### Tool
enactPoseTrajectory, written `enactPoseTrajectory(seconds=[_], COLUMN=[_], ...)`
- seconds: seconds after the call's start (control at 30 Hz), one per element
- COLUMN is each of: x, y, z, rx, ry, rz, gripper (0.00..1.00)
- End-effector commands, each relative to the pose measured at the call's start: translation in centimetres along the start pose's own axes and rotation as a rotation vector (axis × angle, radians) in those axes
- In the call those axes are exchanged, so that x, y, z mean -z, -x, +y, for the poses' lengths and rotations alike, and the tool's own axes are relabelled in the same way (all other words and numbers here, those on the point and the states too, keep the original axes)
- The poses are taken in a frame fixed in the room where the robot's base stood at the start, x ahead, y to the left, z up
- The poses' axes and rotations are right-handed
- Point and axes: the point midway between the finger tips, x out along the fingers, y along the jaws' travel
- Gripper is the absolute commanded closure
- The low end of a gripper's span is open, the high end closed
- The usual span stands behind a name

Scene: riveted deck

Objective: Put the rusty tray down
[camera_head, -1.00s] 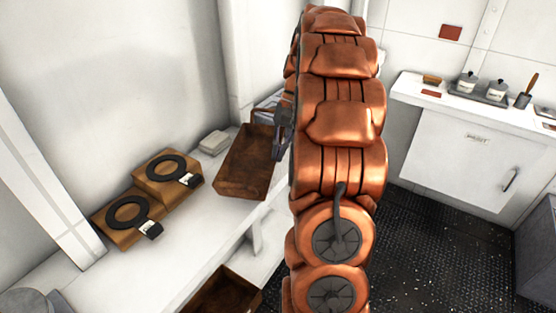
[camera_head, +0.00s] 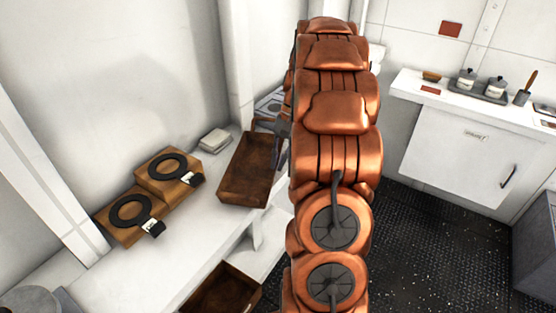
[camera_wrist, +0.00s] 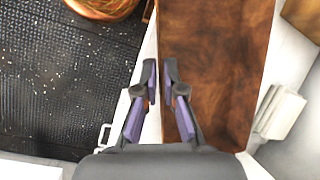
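The rusty tray (camera_head: 236,192) is a brown, open, rectangular tray at the right edge of the white counter in the head view. It fills much of the wrist view (camera_wrist: 215,60). My gripper (camera_wrist: 161,75) has one finger on each side of the tray's near-side wall, closed on it. In the head view my gripper (camera_head: 281,142) shows partly beside the tray's right side, the rest hidden behind my arm. I cannot tell whether the tray's underside touches the counter.
The white counter (camera_head: 195,245) holds two wooden blocks with black rings (camera_head: 130,215) (camera_head: 168,172) and a pale box (camera_head: 214,140). Another rusty tray (camera_head: 225,290) sits below. Bare counter lies left of the held tray. A counter with pots (camera_head: 495,88) stands at right.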

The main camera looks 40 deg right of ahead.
Motion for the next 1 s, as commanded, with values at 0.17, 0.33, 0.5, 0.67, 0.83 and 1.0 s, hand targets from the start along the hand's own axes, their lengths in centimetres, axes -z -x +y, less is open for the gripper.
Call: enactPoseTrajectory(seconds=[0.17,0.33,0.5,0.67,0.83,1.0], x=[0.0,0.0,-0.1,0.1,0.1,0.1], y=[0.0,0.0,0.2,0.9,2.4,4.2], z=[0.0,0.0,0.0,-0.1,0.0,-0.1], rx=[0.000,0.000,0.000,0.001,0.001,0.002], ry=[0.000,0.000,0.000,0.001,0.001,0.002], rz=[0.000,0.000,0.000,0.005,0.004,0.003], gripper=[0.70,0.69,0.69,0.69,0.69,0.69])
